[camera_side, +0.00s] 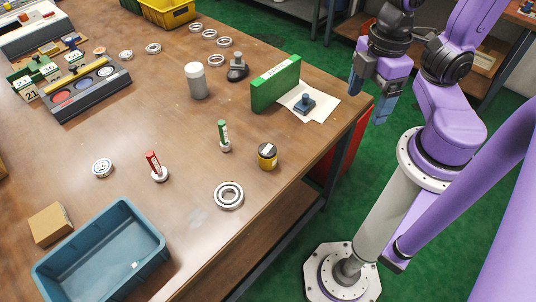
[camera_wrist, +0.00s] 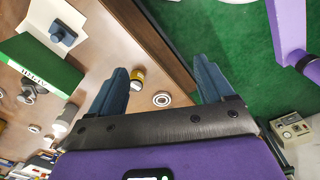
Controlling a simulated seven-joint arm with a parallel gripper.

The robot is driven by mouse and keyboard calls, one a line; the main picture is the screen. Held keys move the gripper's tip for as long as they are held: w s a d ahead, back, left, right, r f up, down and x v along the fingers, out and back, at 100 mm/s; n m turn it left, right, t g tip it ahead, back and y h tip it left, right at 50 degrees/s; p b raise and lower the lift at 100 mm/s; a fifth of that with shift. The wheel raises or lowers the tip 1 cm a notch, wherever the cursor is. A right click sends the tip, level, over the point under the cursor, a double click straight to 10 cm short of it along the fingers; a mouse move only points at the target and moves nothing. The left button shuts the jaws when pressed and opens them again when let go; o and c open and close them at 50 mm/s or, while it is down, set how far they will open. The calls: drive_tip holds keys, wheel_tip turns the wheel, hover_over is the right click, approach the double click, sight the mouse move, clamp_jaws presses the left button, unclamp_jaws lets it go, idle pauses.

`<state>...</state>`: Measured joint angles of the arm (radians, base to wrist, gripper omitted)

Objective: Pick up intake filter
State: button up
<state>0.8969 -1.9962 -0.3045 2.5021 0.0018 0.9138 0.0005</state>
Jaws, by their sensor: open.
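No label marks the intake filter, and I cannot tell for sure which object it is. My gripper (camera_side: 372,94) is open and empty, beyond the table's right edge and above the green floor. In the wrist view its two blue fingers are spread apart (camera_wrist: 162,82), with nothing held between them.
A green box (camera_side: 275,84) stands beside a blue stamp (camera_side: 304,104) on white paper. A bearing ring (camera_side: 228,195), red marker (camera_side: 156,167), green marker (camera_side: 223,136) and blue bin (camera_side: 103,253) occupy the near side. A dark knobbed object (camera_side: 237,69) stands behind. The table's centre is mostly clear.

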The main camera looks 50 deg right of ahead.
drive_tip(key=n+t+h, duration=0.8)
drive_tip(key=n+t, duration=0.3)
drive_tip(key=n, duration=0.5)
approach(266, 147)
drive_tip(key=x, duration=0.3)
drive_tip(key=f+x, duration=0.1)
drive_tip(key=x, duration=0.1)
drive_tip(key=shift+s+d, duration=0.15)
drive_tip(key=shift+x, duration=3.15)
drive_tip(key=c, duration=1.1)
